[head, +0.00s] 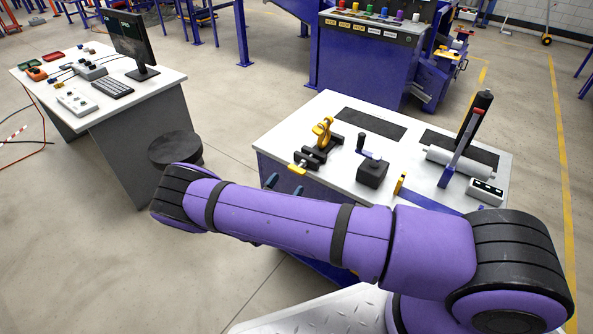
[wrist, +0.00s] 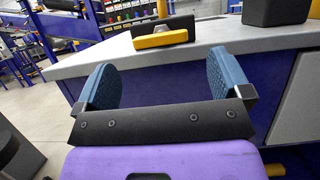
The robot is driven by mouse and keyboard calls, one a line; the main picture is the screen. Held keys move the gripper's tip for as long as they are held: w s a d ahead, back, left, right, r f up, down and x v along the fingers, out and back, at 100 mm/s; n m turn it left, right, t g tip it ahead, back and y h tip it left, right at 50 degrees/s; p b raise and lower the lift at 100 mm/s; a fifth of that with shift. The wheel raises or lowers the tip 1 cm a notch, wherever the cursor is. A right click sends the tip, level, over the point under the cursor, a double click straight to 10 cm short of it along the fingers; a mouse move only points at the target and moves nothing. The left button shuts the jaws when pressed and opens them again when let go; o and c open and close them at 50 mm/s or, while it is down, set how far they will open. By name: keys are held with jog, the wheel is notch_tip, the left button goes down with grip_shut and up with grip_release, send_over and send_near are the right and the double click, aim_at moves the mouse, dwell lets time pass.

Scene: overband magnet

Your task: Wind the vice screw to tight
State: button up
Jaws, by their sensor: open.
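The vice (head: 311,160) sits at the near left edge of the white bench top (head: 338,103). It looks like dark jaws with a yellow bar (head: 297,168) at its near end. In the wrist view the yellow bar (wrist: 160,40) lies ahead, above the bench edge, with dark jaw parts behind it. The jaw gap and the screw itself cannot be made out clearly. My gripper (head: 285,186) is in front of the bench's near left side. Its two blue fingers are spread wide and empty in the wrist view (wrist: 165,82), short of the yellow bar and apart from it.
A yellow clamp-like piece (head: 323,132) stands just behind the vice. A black box with a blue-handled crank (head: 372,172) is to its right, then a small yellow piece (head: 400,183) and a red-topped lever (head: 462,150). A dark stool (head: 175,148) stands left of the bench.

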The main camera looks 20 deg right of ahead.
aim_at(296, 169)
jog(key=x, duration=0.6)
jog(key=shift+w+d+r, duration=0.1)
jog(key=shift+d, duration=0.05)
jog(key=c, duration=0.9)
jog(key=shift+c, duration=0.2)
jog(key=shift+m, duration=0.5)
